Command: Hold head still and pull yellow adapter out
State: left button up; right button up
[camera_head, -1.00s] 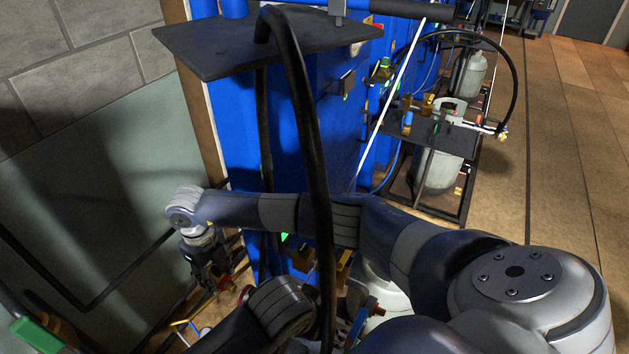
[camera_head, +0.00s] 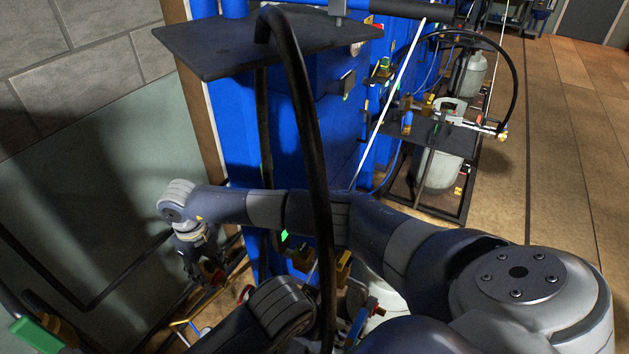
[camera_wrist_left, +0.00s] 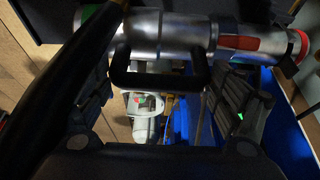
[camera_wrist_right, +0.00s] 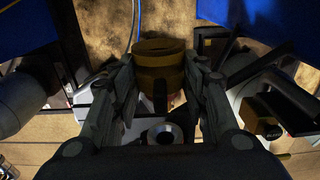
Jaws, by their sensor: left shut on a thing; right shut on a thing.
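The yellow adapter (camera_wrist_right: 160,68), a dull brass-yellow ring-shaped piece, sits between the fingers of my right gripper (camera_wrist_right: 160,80) in the right wrist view. That gripper is shut on it. In the left wrist view the head (camera_wrist_left: 165,38) is a silver cylinder with a red band, a green ring and a black handle. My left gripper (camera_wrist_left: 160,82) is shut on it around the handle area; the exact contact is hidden.
A thick black hose (camera_head: 305,130) arches over my arm and crosses the left wrist view. A dark shelf (camera_head: 230,48) juts from the blue cabinet (camera_head: 240,125). A rack with grey gas cylinders (camera_head: 440,172) stands behind. Open floor (camera_head: 570,140) lies at the right.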

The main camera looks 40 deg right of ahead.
pick_arm(q)
jog(key=shift+s+f, duration=0.1)
pick_arm(e)
jog(key=shift+r, duration=4.85)
pick_arm(q)
jog(key=o, duration=1.8)
jog(key=shift+c, duration=0.2)
jog(key=shift+r, duration=0.4)
jog(key=v, duration=1.1)
jog(key=shift+r, duration=0.15)
